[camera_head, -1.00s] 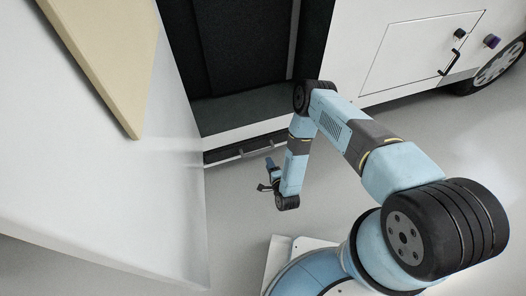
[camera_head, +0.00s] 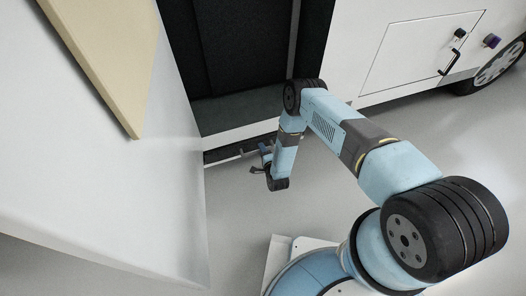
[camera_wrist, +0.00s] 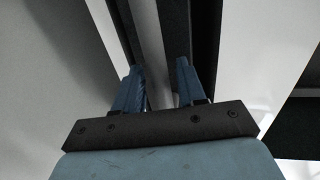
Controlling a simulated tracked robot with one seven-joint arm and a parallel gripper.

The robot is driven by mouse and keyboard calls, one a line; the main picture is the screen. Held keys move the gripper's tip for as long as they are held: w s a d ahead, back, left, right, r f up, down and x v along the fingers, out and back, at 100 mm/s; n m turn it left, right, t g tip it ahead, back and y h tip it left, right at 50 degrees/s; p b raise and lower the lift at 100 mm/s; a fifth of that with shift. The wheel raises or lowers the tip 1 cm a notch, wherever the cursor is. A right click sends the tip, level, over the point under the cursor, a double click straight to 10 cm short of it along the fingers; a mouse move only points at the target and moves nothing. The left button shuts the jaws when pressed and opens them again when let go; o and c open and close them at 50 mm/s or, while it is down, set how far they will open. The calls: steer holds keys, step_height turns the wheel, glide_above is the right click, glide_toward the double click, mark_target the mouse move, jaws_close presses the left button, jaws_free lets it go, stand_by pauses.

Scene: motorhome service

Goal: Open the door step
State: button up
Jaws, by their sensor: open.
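The door step (camera_head: 225,154) is a dark recessed strip with a light bar along it, below the white sill of the open doorway. My gripper (camera_head: 259,159) is low in front of it, close to the bar in the head view; the arm partly hides the right part of the step. In the wrist view, my gripper (camera_wrist: 161,85) shows two blue fingers apart. A light grey bar (camera_wrist: 150,45) runs lengthwise between and beyond them, beside dark strips. Nothing is gripped. I cannot tell whether the fingers touch the bar.
The open white door (camera_head: 165,190) stands at the left, with a beige panel (camera_head: 105,55) on it. The dark doorway (camera_head: 245,60) is above the step. A hatch with a black handle (camera_head: 449,63) and a wheel (camera_head: 497,66) are at the right. The grey floor (camera_head: 235,220) before the step is clear.

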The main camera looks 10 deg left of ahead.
steer(key=shift+c, duration=0.3)
jaws_close()
steer(key=shift+d+f, duration=0.1)
steer(key=shift+d, duration=0.05)
